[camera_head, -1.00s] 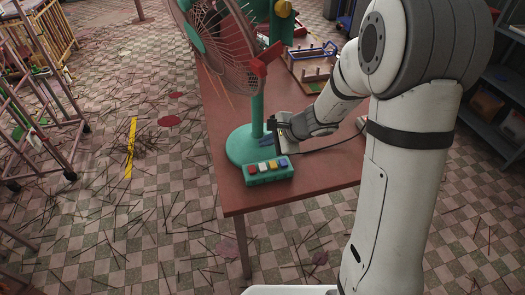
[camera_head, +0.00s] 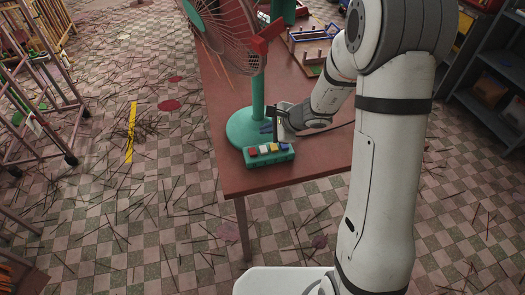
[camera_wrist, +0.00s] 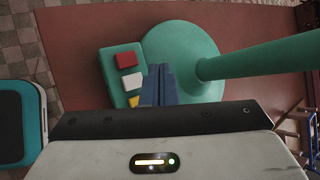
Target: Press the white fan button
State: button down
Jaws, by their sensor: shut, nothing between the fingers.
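The green fan (camera_head: 245,115) stands on the red-brown table. A green button box (camera_head: 270,162) at its foot carries a red button (camera_head: 253,152), the white button (camera_head: 264,150), a yellow button (camera_head: 274,148) and a blue button (camera_head: 284,146). In the wrist view the white button (camera_wrist: 131,83) lies between the red button (camera_wrist: 125,61) and the yellow button (camera_wrist: 134,101); the blue button is hidden. My gripper (camera_head: 267,127) is shut and empty, beside the fan's pole behind the box. Its blue fingertips (camera_wrist: 159,70) appear right of the white button, apart from it.
The fan's pole (camera_wrist: 265,58) and round base (camera_wrist: 180,40) are close to my fingers. A wooden rack (camera_head: 310,45) stands farther back on the table. The table's front edge (camera_head: 235,190) is near the box. Thin sticks litter the tiled floor.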

jog(key=b, duration=0.3)
send_over(266, 150)
notch_tip(266, 150, down, 5)
jog(key=shift+s+r, duration=0.1)
jog(key=shift+r, duration=0.1)
jog(key=shift+f+b, duration=0.75)
jog(key=shift+f, duration=0.15)
dwell(1.0)
jog(key=shift+f+b, duration=0.25)
jog(key=shift+b, duration=0.45)
jog(key=shift+f+b, duration=0.4)
jog(key=shift+b, duration=0.2)
dwell(0.3)
dwell(0.4)
jog(key=shift+r+p, duration=0.5)
jog(key=shift+r, duration=0.4)
jog(key=shift+r+p, duration=1.6)
jog(key=shift+r, duration=0.9)
